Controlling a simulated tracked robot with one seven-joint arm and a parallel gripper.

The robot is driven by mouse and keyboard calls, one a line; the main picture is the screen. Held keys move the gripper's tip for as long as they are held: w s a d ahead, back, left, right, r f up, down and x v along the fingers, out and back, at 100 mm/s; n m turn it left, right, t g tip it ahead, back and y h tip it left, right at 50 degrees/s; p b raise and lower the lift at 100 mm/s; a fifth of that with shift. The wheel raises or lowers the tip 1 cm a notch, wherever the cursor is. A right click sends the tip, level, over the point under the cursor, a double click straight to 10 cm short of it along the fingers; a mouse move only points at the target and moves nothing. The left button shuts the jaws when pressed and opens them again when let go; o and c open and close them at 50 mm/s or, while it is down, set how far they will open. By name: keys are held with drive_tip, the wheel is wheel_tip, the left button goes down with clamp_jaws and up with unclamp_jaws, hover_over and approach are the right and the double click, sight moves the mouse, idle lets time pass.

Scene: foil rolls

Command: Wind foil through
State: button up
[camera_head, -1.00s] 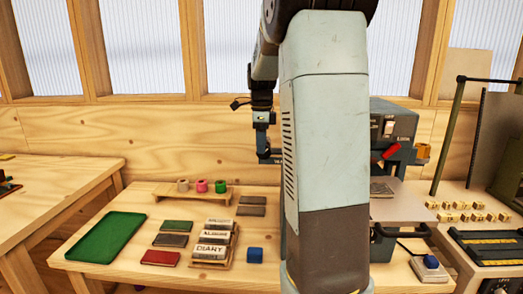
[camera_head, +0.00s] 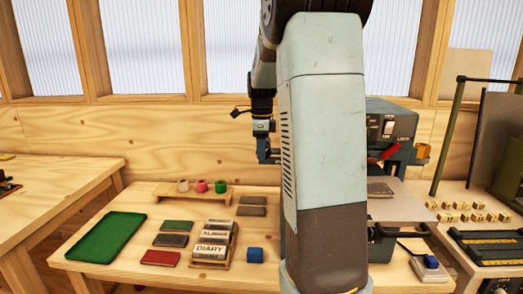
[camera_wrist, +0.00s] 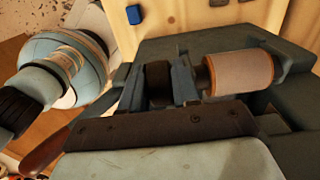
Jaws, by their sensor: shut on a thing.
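The dark foiling machine (camera_head: 392,125) stands at the right of the table, partly hidden behind my arm. In the wrist view a copper-coloured roll (camera_wrist: 240,73) lies on a spindle. Beside it my gripper (camera_wrist: 160,82) is shut on a dark round knob (camera_wrist: 158,76), with a finger on each side. In the head view my arm hides the fingertips and the knob.
A small wooden rack holds beige, pink (camera_head: 202,186) and green rolls. A green tray (camera_head: 105,238), several books, a diary stack (camera_head: 213,242) and a blue block (camera_head: 254,255) lie left of my arm. Small wooden blocks (camera_head: 470,215) sit at the right.

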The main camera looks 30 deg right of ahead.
clamp_jaws()
drive_tip(key=shift+y, duration=0.3)
drive_tip(key=shift+s+d+t+y, duration=0.1)
drive_tip(key=shift+d+t+y, duration=0.1)
drive_tip(key=shift+t+y, duration=0.65)
drive_tip(key=shift+r, duration=0.1)
drive_tip(key=o, duration=0.8)
unclamp_jaws()
drive_tip(key=shift+c, duration=0.2)
